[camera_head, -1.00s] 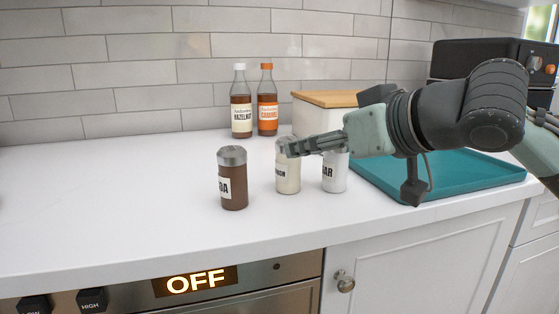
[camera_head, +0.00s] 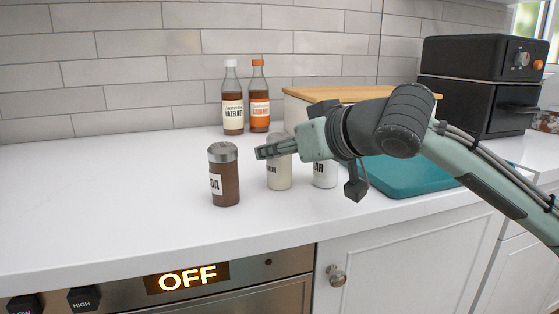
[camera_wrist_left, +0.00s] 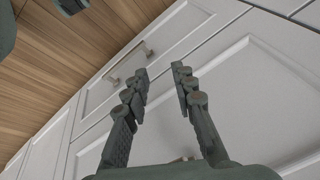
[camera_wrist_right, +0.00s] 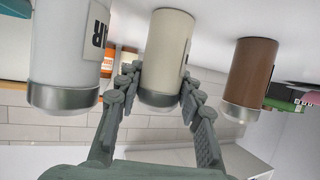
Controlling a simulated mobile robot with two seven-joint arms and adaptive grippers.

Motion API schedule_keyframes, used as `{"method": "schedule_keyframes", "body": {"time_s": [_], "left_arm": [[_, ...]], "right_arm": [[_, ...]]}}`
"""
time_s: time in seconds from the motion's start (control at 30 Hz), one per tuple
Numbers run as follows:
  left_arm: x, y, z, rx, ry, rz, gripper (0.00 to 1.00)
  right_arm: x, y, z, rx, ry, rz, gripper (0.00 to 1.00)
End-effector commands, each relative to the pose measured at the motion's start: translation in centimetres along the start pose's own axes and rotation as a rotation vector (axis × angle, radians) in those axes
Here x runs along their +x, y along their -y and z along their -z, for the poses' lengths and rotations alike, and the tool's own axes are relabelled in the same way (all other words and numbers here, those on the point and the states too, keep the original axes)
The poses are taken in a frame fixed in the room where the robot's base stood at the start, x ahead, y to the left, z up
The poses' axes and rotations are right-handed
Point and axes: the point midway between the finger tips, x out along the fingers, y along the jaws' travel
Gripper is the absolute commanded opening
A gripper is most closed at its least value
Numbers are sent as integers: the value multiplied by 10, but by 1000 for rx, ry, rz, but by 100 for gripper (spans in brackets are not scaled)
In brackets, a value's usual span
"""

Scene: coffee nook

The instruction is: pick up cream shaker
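The cream shaker (camera_head: 279,176) stands upright on the white counter, between two other shakers. My right gripper (camera_head: 268,151) reaches across its upper part from the right, and the near finger hides part of its label and lid edge. In the right wrist view, which is upside down, the cream shaker (camera_wrist_right: 168,50) stands between my right gripper's two fingers (camera_wrist_right: 162,78), one on each side. I cannot tell whether both fingers press on it. My left gripper (camera_wrist_left: 162,72) is open and empty in front of white cabinet drawers, outside the head view.
A brown shaker (camera_head: 224,178) stands close to the left of the cream one, and a white shaker (camera_head: 325,176) close to its right. Two syrup bottles, hazelnut (camera_head: 233,112) and caramel (camera_head: 259,108), stand behind. A teal tray (camera_head: 400,182) lies right. The left counter is clear.

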Motion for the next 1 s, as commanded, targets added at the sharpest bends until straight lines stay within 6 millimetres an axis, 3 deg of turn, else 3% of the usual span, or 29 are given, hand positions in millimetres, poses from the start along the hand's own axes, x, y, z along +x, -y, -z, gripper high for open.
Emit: {"method": "schedule_keyframes", "body": {"time_s": [0.13,0.47,0.73,1.0], "left_arm": [[0,2,1,4,-1,4,26],[0,2,-2,3,4,3,26],[7,-4,-9,-4,20,-10,26],[14,-7,-10,-6,19,-16,26]], "right_arm": [[0,0,0,0,-1,0,5],[-2,0,5,0,-1,0,5],[-16,0,40,-1,-5,0,5],[-64,51,60,-6,-7,5,5]]}}
